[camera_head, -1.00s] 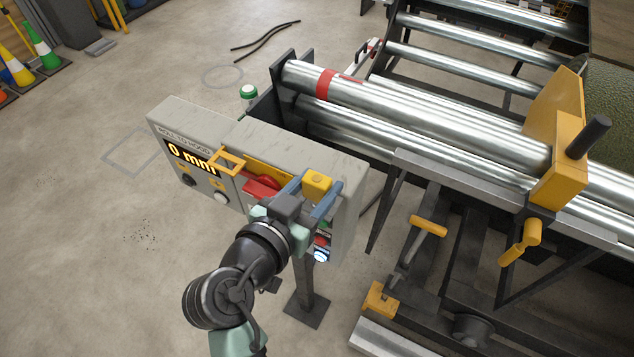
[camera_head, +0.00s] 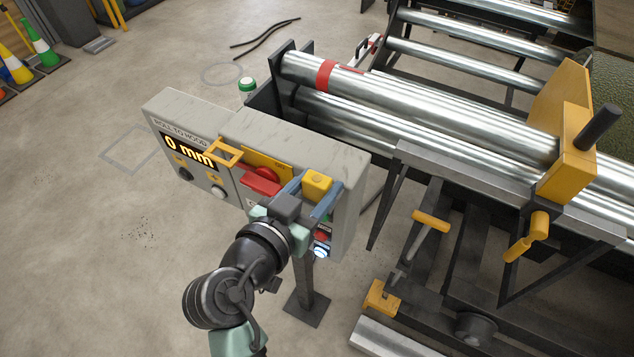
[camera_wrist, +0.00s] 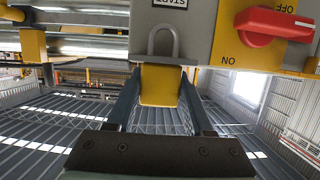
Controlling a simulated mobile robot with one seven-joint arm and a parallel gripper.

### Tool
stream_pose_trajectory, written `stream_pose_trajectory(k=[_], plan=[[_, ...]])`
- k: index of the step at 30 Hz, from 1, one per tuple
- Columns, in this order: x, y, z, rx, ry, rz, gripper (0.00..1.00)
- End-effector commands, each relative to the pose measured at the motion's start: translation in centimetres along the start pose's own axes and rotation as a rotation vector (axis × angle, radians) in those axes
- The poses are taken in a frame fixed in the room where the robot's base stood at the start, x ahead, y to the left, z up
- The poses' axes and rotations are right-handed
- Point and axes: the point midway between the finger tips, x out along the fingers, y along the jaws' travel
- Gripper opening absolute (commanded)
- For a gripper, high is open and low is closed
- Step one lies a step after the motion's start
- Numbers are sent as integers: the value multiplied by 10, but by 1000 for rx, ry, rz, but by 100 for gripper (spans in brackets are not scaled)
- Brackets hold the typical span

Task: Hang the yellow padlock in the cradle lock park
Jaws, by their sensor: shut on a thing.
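The yellow padlock (camera_head: 317,182) is between the two blue-grey fingers of my gripper (camera_head: 313,194), which is shut on it, in front of the right part of the grey control box. In the wrist view the yellow padlock body (camera_wrist: 160,86) sits between the fingertips (camera_wrist: 158,88). Its grey shackle (camera_wrist: 163,43) points up in that picture, in front of the box face, and looks closed. I cannot tell whether it touches the box. A yellow open bracket (camera_head: 224,152) sticks out of the box further left. I cannot tell for certain which part is the cradle lock park.
The grey control box (camera_head: 300,146) stands on a post and reads 0 mm. A red rotary switch (camera_head: 263,181) on a yellow plate is left of my gripper; the wrist view shows it marked OFF and ON. Steel rollers (camera_head: 430,115) lie behind to the right.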

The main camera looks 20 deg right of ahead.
Motion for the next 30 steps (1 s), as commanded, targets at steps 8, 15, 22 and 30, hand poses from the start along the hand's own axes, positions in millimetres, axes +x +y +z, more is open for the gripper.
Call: stream_pose_trajectory(k=[8, 15, 22, 30], plan=[[0, 0, 0, 0, 1, 0, 87], [-1, 0, 0, 0, 0, 0, 87], [-28, -1, 3, -1, 0, -5, 87], [-89, -1, 2, 1, 1, -6, 87]])
